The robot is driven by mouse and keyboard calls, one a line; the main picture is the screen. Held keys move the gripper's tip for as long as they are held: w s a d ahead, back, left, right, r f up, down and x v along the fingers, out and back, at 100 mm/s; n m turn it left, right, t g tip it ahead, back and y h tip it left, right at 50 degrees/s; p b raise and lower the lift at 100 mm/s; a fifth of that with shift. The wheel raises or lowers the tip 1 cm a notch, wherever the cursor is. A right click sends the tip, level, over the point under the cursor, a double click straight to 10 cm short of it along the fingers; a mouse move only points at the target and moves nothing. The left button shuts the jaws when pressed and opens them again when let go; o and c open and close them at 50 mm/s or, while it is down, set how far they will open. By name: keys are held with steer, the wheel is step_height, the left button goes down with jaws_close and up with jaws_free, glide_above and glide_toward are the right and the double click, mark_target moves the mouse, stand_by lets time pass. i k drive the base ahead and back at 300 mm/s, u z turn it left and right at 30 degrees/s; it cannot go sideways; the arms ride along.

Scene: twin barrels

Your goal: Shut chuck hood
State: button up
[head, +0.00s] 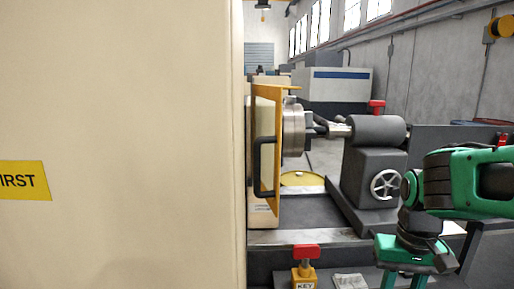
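My gripper (403,281), green with a dark wrist, points down at the lower right, well to the right of the hood and touching nothing visible. Its two fingers stand apart with nothing seen between them; their tips are cut off by the bottom edge.
A large cream cabinet (120,90) fills the left side and hides what lies behind it. The grey tailstock (375,165) with a handwheel stands between chuck and arm. A red-topped key block (305,270) and a pale cloth or paper (350,281) lie at the front.

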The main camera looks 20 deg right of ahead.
mark_target(271, 92)
steer(key=z, duration=0.5)
steer(key=k, duration=1.1)
steer(key=z, duration=0.45)
steer(key=i, duration=0.65)
